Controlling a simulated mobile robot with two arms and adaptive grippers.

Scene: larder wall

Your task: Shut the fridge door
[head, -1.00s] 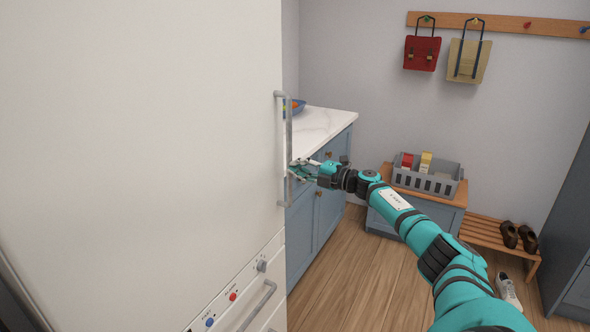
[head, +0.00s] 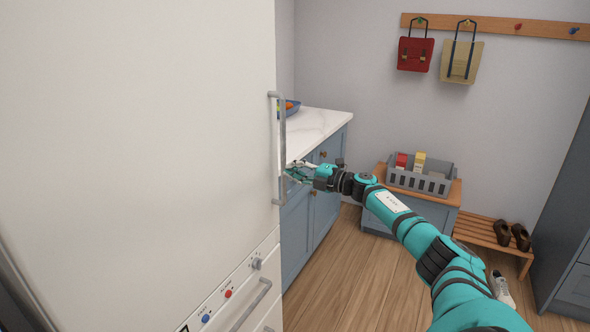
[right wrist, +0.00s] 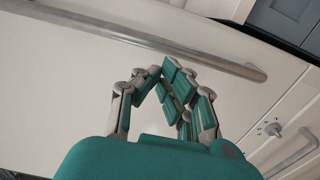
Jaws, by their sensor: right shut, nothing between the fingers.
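The white fridge door (head: 130,130) fills the left of the head view, with a long grey upright handle (head: 282,150) near its right edge. I cannot tell from these frames whether the door stands fully shut. My right gripper (head: 291,174) is shut and empty beside the lower part of the handle. In the right wrist view the shut fingers (right wrist: 168,75) lie over the door's white face (right wrist: 60,85), close to the handle bar (right wrist: 200,58). I cannot tell whether they touch it. My left gripper is not in view.
Below the door is a panel with knobs (head: 228,293) and a lower handle (head: 252,305). A blue cabinet with a marble top (head: 318,124) stands to the right. A grey crate (head: 420,178) sits on a low cabinet. A shoe rack (head: 490,240) is at the right; wooden floor lies between.

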